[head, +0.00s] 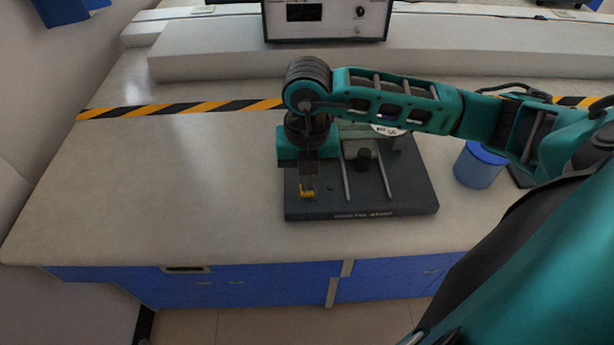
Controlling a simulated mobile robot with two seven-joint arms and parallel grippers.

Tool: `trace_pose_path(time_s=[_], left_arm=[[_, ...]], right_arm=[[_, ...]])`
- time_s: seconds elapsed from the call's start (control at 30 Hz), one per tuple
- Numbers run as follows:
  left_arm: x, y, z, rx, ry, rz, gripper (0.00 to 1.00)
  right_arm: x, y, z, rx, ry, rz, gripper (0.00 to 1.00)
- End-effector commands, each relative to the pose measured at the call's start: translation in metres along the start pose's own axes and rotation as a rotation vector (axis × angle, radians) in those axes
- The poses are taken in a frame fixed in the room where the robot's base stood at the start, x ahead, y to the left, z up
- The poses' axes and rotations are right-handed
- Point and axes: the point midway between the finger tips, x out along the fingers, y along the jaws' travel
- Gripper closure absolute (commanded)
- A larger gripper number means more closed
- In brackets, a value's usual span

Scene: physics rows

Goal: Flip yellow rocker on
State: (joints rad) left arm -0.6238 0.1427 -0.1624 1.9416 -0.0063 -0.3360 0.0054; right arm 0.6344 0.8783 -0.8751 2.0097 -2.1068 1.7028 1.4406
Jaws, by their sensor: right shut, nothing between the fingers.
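The yellow rocker (308,194) is a small yellow piece near the front left of a dark grey base board (400,205) on the bench. My right gripper (308,187) points down over the rocker, its fingers shut with nothing between them. The fingertips are right at the rocker and cover part of it; I cannot tell whether they touch it. Which way the rocker is tilted is too small to tell. My left gripper is not in view.
The board also carries two metal rods and a black knob (364,158). A blue container (480,165) stands to its right, near my right arm. A boxed instrument (326,18) sits on the back ledge. The bench left of the board is clear.

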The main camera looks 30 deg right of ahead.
Motion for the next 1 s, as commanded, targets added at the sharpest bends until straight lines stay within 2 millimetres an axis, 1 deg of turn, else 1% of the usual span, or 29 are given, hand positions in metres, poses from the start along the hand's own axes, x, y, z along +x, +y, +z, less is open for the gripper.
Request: trace_pose_path(time_s=[0.57,1.0], left_arm=[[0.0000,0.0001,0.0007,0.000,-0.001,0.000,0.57],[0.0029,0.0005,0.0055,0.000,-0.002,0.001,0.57]], right_arm=[[0.0002,-0.0001,0.0000,0.000,0.000,0.000,1.00],[0.0064,0.0000,0.0000,0.000,0.000,0.000,1.00]])
